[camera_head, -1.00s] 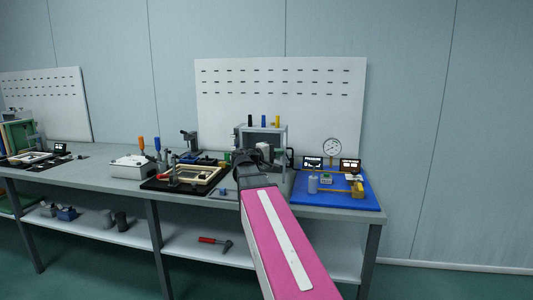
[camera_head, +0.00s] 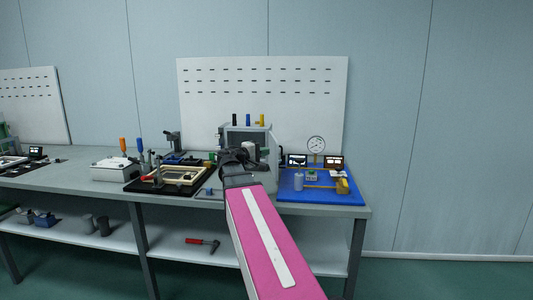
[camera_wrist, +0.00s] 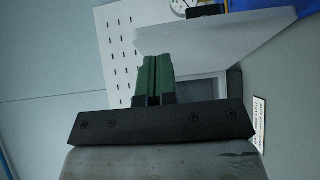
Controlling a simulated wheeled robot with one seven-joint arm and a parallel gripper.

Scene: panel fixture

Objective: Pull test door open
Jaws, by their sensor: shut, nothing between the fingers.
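The test fixture is a grey box (camera_head: 232,139) on the bench before the white pegboard. Its door (camera_head: 275,152) shows as a thin pale panel at the box's right side, standing out from the front. In the wrist view the door (camera_wrist: 215,33) is a pale slab angled away from the box's dark opening (camera_wrist: 203,89), so it stands at least partly open. My gripper (camera_wrist: 155,62) has green fingers pressed together, empty, with tips close to the door's inner side. I cannot tell whether they touch it. In the head view my arm hides the fingers and the box's lower front.
A blue mat (camera_head: 320,197) with a round gauge (camera_head: 316,146) and small displays lies right of the box. A black tray with a framed part (camera_head: 178,175) and a white box (camera_head: 115,169) stand to the left. The floor at the right is clear.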

